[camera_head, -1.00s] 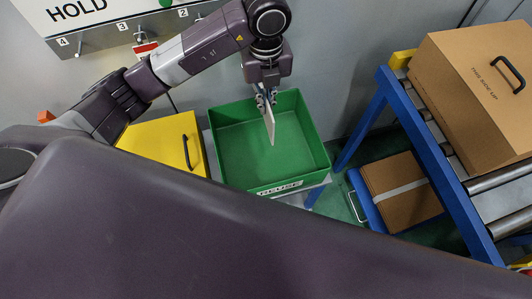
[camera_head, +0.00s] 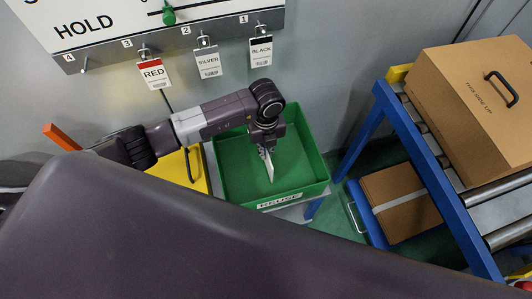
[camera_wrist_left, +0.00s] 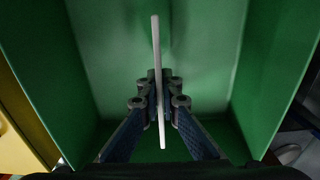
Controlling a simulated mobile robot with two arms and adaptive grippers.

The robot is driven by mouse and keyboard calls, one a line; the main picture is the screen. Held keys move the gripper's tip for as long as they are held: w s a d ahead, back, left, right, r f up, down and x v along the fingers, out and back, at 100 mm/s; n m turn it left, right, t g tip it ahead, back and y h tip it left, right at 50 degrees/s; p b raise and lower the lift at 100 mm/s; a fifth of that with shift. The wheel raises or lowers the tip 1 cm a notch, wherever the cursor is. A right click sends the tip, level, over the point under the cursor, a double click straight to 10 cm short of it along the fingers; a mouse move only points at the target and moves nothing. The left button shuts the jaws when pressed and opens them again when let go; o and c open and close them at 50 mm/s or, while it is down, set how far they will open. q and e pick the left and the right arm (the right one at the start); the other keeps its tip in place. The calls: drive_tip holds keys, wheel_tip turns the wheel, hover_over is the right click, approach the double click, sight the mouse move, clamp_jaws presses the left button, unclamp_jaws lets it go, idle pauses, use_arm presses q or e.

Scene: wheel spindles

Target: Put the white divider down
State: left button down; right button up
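The white divider (camera_head: 269,168) is a thin, flat plate, held edge-on below my left gripper (camera_head: 263,149). In the left wrist view the divider (camera_wrist_left: 157,60) stands between the two fingers of the left gripper (camera_wrist_left: 160,98), which are shut on it. The green bin (camera_head: 305,181) labelled REUSE is below, and the divider is inside its outline. Whether the divider touches the bin floor cannot be told. The bin's green walls also fill the left wrist view (camera_wrist_left: 215,50). My right gripper is not in view.
A yellow box (camera_head: 183,168) with a black handle stands left of the bin. A blue-framed roller conveyor (camera_head: 425,160) with a cardboard box (camera_head: 475,100) is at right, another carton (camera_head: 400,200) lower down. Red, silver and black tags hang from the board (camera_head: 190,45) behind.

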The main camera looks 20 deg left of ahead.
use_arm(q)
wheel_tip(320, 180, down, 2)
drive_tip(key=shift+f, duration=0.15)
drive_tip(key=c, duration=2.2)
unclamp_jaws()
drive_tip(key=shift+o, duration=0.2)
